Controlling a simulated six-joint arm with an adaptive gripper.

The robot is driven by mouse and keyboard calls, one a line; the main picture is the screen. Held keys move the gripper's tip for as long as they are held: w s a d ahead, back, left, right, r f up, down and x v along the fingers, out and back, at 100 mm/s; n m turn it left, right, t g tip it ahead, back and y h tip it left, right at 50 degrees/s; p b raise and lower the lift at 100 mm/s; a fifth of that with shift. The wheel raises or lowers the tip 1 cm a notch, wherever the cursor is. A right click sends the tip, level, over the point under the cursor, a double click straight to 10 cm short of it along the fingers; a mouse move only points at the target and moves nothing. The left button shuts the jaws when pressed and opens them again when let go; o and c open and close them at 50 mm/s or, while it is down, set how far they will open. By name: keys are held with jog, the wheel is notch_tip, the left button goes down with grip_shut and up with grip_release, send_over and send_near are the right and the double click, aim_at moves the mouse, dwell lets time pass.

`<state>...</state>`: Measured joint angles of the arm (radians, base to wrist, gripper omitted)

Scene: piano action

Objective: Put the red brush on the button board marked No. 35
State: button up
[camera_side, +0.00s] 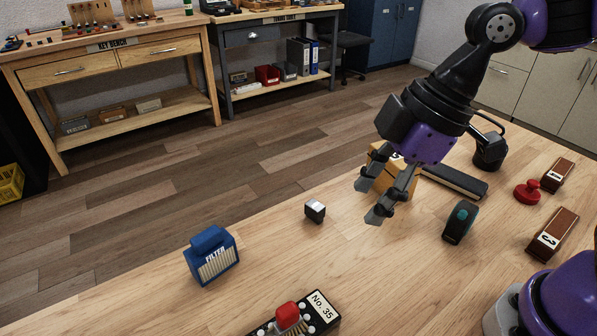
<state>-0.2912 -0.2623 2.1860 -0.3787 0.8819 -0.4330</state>
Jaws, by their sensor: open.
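The button board marked No. 35 (321,303) is black with white buttons and lies at the bottom edge of the side view, partly cut off. The red brush (287,311), a red block with pale bristles below it, stands upright on the board's middle, among the buttons. My gripper (369,202) is open and empty above the table, up and to the right of the board. It is clear of the brush and points down to the left.
A dark green-ringed roll (460,222), a red knob (527,191) and brown numbered blocks (553,234) stand right. A wooden block (388,176) is behind my gripper.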

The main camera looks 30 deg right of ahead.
jog(key=s+d+m+t+h, duration=0.2)
jog(key=d+m+t+h, duration=0.1)
jog(key=d+m, duration=0.9)
jog(key=shift+s+d+r+h, duration=0.3)
jog(key=shift+s+d+r, duration=0.1)
jog(key=shift+d, duration=0.5)
